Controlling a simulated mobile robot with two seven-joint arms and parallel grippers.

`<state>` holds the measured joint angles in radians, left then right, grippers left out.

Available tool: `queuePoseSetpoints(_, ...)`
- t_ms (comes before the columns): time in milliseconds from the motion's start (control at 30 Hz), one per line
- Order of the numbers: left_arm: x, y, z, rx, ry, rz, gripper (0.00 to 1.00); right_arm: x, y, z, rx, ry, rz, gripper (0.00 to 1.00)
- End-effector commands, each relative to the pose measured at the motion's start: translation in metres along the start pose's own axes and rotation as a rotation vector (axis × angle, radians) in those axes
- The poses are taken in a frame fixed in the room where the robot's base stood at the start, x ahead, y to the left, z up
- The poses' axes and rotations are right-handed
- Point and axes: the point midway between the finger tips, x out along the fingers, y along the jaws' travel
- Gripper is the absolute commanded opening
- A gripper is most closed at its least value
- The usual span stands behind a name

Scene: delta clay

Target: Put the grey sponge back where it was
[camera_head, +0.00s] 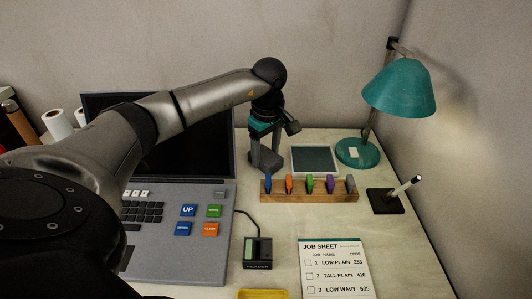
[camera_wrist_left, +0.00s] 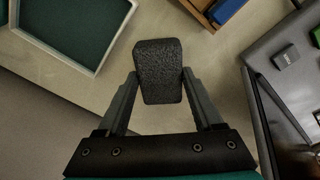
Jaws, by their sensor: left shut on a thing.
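The grey sponge (camera_wrist_left: 158,72) is a dark, rough-surfaced block in the left wrist view. My left gripper (camera_wrist_left: 158,84) is shut on it, with one finger against each side. In the head view my left gripper (camera_head: 265,160) points down at the back of the table, between the dark screen and the shallow tray. There I cannot clearly tell the sponge from the fingers. The shallow tray (camera_head: 293,161) has a pale rim and a dark teal inside; it also shows at the upper left of the left wrist view (camera_wrist_left: 112,45). My right gripper is not in view.
A wooden rack (camera_head: 308,197) with several coloured pieces stands in front of the tray. A teal lamp (camera_head: 398,90) and a black pen stand (camera_head: 385,203) are on the right. A keyboard console (camera_head: 175,245), a small timer (camera_head: 257,252) and a job sheet (camera_head: 333,268) lie nearer.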

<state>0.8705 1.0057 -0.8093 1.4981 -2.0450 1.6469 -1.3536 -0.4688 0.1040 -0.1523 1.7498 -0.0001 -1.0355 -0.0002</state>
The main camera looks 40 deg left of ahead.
Motion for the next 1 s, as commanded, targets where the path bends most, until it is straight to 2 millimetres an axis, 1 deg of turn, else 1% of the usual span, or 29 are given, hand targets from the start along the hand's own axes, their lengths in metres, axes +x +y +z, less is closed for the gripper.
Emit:
queuePoseSetpoints(267, 0.002, 0.0, 0.0, -0.001, 0.0, 0.001, 0.0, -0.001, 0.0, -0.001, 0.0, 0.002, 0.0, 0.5)
queuePoseSetpoints(300, 0.002, 0.0, 0.0, -0.001, 0.0, 0.001, 0.71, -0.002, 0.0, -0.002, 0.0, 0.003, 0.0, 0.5)
queuePoseSetpoints(533, 0.001, 0.0, 0.0, -0.001, 0.0, 0.001, 0.97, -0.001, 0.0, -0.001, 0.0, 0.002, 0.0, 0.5)
queuePoseSetpoints(567, 0.001, 0.0, 0.0, -0.001, 0.0, 0.001, 0.98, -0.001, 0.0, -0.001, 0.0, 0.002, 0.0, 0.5)
queuePoseSetpoints(833, 0.0, 0.0, 0.0, -0.001, 0.0, 0.001, 0.98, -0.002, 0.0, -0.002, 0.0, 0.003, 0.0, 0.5)
queuePoseSetpoints(933, -0.005, 0.001, 0.0, 0.0, 0.0, 0.002, 0.98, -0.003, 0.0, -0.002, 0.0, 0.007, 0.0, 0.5)
queuePoseSetpoints(967, -0.007, 0.001, 0.0, 0.0, 0.0, 0.002, 0.98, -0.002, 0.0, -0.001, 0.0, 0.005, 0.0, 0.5)
queuePoseSetpoints(1000, -0.012, 0.001, -0.001, -0.001, 0.0, 0.003, 0.98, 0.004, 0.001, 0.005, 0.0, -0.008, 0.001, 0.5)
